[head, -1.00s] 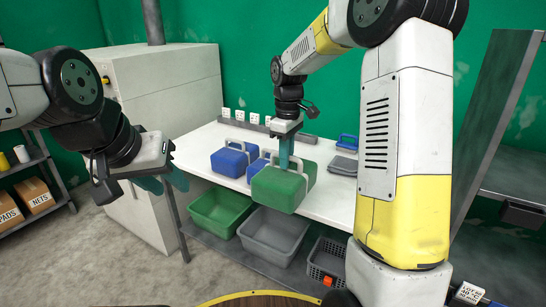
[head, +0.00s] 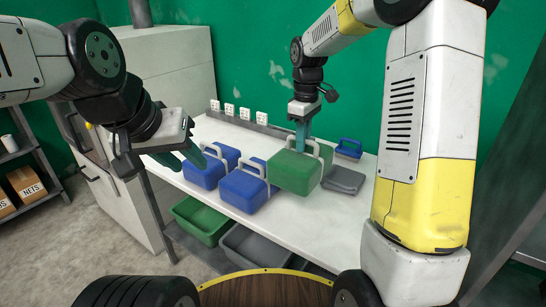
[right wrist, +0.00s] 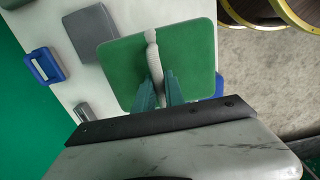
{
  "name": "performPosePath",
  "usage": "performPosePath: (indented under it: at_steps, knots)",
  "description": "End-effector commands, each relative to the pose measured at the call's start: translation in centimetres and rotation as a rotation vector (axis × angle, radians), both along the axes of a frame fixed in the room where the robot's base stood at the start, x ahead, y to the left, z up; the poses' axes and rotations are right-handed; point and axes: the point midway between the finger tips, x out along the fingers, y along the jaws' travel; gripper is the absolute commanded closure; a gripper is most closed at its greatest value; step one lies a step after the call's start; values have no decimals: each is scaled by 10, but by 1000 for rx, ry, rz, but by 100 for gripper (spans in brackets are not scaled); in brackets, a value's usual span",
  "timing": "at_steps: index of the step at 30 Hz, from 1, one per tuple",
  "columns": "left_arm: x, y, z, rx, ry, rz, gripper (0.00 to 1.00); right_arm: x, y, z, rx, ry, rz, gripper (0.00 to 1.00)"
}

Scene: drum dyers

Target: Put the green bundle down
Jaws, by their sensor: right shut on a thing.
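The green bundle (head: 296,171) is a block with a pale handle strap, at the right part of the white table (head: 275,221). My right gripper (head: 301,143) is above it, shut on its strap. In the right wrist view the green bundle (right wrist: 168,68) fills the middle, with the gripper's teal fingers (right wrist: 160,97) at the strap. I cannot tell whether its underside touches the table. My left gripper (head: 190,155) is empty, left of the blue bundles; its finger gap is not clear.
Two blue bundles (head: 245,190) (head: 211,168) stand left of the green one. A green bin (head: 203,222) and a grey bin (head: 254,246) sit below the table. The table's front strip is clear.

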Motion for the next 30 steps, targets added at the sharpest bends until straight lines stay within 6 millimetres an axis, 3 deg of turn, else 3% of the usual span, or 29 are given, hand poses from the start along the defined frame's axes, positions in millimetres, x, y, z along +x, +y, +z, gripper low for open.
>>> performPosePath:
  at_steps: [7,16,21,30]
  knots:
    - [0,0,0,0,0,0,64,-1,0,-43,0,5,0,100]
    - [0,0,0,0,0,0,64,0,0,-67,-1,2,0,100]
    - [0,0,0,0,0,0,64,-1,0,-90,-1,3,0,100]
    - [0,0,0,0,0,0,64,0,0,-95,0,-1,0,100]
